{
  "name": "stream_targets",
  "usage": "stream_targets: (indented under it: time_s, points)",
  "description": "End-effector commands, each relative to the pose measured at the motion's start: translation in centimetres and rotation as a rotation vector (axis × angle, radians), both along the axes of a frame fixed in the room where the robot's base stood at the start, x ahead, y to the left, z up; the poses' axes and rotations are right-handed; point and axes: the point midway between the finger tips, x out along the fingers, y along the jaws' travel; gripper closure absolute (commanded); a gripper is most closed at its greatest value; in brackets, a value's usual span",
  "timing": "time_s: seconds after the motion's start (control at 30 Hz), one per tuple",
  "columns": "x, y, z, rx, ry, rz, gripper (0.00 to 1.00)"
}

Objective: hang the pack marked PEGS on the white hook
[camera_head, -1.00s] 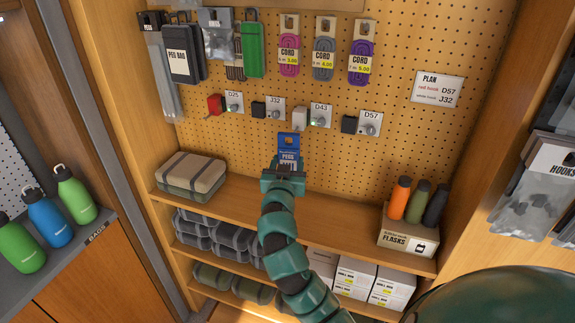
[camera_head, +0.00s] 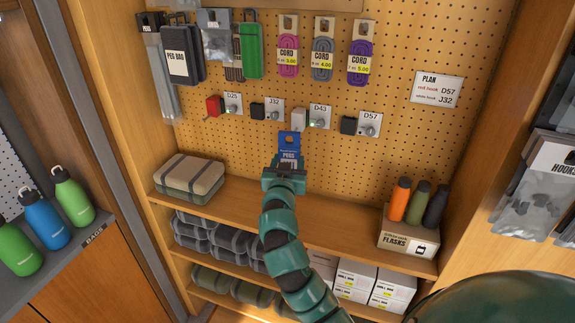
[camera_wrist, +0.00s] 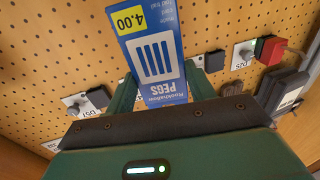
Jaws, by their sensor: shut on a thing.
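The blue pack marked PEGS (camera_head: 289,143) is held upright by my gripper (camera_head: 284,172) in front of the pegboard, below the hook row. In the wrist view the pack (camera_wrist: 153,55) stands between the fingers, with a yellow 4.00 label. The white block of a hook (camera_head: 299,118) is beside the plate D43 (camera_head: 320,115), just above and right of the pack. The pack appears apart from it. In the wrist view I cannot make out the white block; the pack may hide it.
A red block (camera_head: 214,105) is by D25, and black blocks are by J32 (camera_head: 258,110) and D57 (camera_head: 348,125). The plan sign (camera_head: 437,89) reads red hook D57, white hook J32. Cord packs (camera_head: 322,60) hang above. A flasks box (camera_head: 408,240) stands on the shelf at right.

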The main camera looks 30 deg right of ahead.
Motion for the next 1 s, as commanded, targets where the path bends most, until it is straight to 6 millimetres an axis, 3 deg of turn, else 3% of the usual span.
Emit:
stream_targets:
  time_s: [1.0]
  points:
    - [1.7,-1.9,0.1,-0.001,-0.002,0.001,0.7]
